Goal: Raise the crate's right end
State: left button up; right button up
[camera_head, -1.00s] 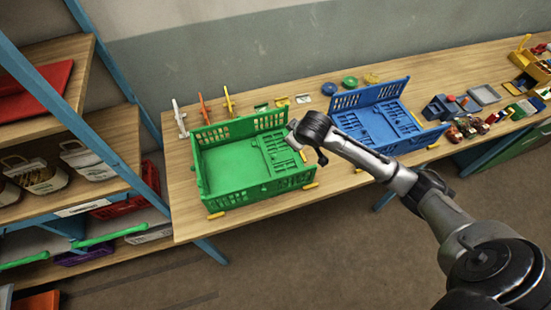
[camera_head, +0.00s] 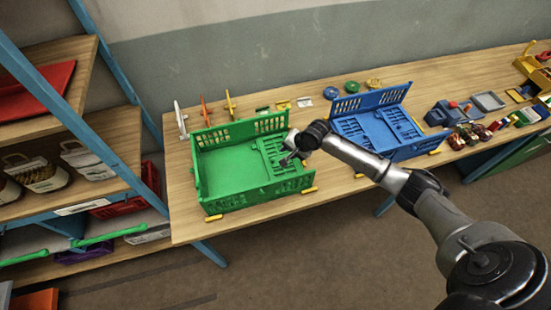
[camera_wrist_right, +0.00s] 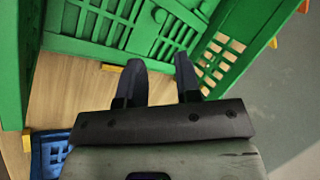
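My right gripper (camera_head: 289,160) is over the crate's right side, close to the folded panel. In the right wrist view its two fingers (camera_wrist_right: 161,72) are apart with nothing between them, near the panel's edge. I cannot tell whether they touch it. My left gripper is not in view.
A blue crate (camera_head: 372,128) stands close by on the right, under my right arm. Small yellow pieces (camera_head: 308,190) lie around the green crate. Toy parts and tools line the bench's back and right. A shelf unit (camera_head: 90,150) stands at left.

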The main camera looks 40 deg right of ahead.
aim_at(274, 159)
jog(key=b+x, duration=0.1)
jog(key=x, duration=0.8)
jog(key=shift+x, duration=0.8)
jog(key=shift+w+f, duration=0.1)
jog(key=shift+w, duration=0.05)
grip_shut()
